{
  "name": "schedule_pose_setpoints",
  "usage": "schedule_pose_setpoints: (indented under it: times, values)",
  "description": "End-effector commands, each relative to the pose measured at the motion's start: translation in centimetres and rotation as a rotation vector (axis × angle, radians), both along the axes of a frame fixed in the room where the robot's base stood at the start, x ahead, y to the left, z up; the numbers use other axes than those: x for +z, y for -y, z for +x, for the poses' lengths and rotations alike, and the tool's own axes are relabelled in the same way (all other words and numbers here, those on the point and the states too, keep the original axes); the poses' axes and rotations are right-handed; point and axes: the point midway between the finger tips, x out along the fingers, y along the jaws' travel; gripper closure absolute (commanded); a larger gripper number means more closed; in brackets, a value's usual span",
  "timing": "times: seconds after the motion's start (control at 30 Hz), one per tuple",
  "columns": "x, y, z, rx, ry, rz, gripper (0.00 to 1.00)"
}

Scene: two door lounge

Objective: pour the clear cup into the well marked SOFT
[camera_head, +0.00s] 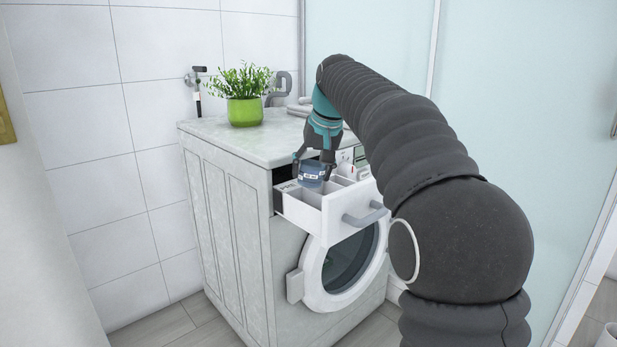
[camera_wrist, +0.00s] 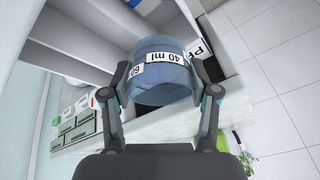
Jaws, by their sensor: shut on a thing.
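My gripper (camera_head: 313,170) is shut on the cup (camera_head: 311,178), which looks blue and holds its sides. In the wrist view the cup (camera_wrist: 163,78) sits between both fingers, with "40 ml" and "60" labels facing me. The cup is over the left part of the pulled-out white drawer (camera_head: 336,217), close above its wells, and looks roughly upright. The left well carries a label starting "PR" (camera_wrist: 200,47). No SOFT mark is readable in either view. The cup's mouth and the well floors are mostly hidden.
The drawer belongs to a washing machine (camera_head: 225,200) with a round door (camera_head: 345,270) below. A tiled wall is at left, and a frosted glass panel (camera_head: 530,120) is behind my arm.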

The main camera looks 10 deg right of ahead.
Motion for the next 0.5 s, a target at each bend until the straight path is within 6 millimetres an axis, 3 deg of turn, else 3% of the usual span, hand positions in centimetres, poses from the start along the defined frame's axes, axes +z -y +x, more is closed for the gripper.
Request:
schedule_pose_setpoints:
  times: [0.5]
  values:
    - [0.55, 0.87, 0.15, -0.003, -0.031, 0.079, 0.64]
